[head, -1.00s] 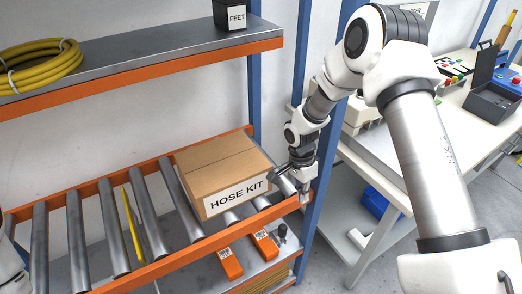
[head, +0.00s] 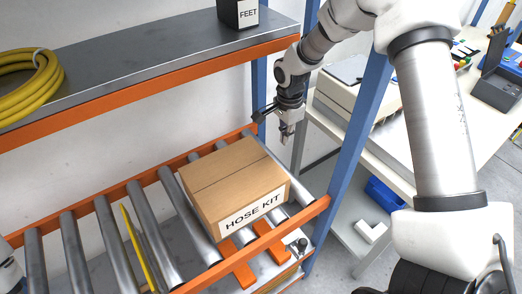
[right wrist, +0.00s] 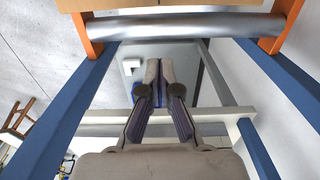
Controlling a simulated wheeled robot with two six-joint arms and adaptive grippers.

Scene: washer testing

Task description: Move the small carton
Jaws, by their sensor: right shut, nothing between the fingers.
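The only carton in view is a brown cardboard box labelled HOSE KIT (head: 232,183). It sits on the rollers at the right end of the lower rack level. Its underside edge shows at the top of the right wrist view (right wrist: 170,4). My right gripper (head: 285,132) is beyond the carton's far right corner, apart from it, pointing down and empty. In the right wrist view its fingers (right wrist: 159,75) are together with nothing between them. My left gripper is not in view; only a bit of white arm shows at the left edge.
An orange rail (head: 300,218) runs along the rollers' front, with a blue post (head: 350,150) at right. The upper shelf (head: 150,62) holds a yellow hose (head: 30,85) and a black FEET box (head: 238,13). A white bench (head: 400,150) stands right. Rollers left of the carton are mostly clear.

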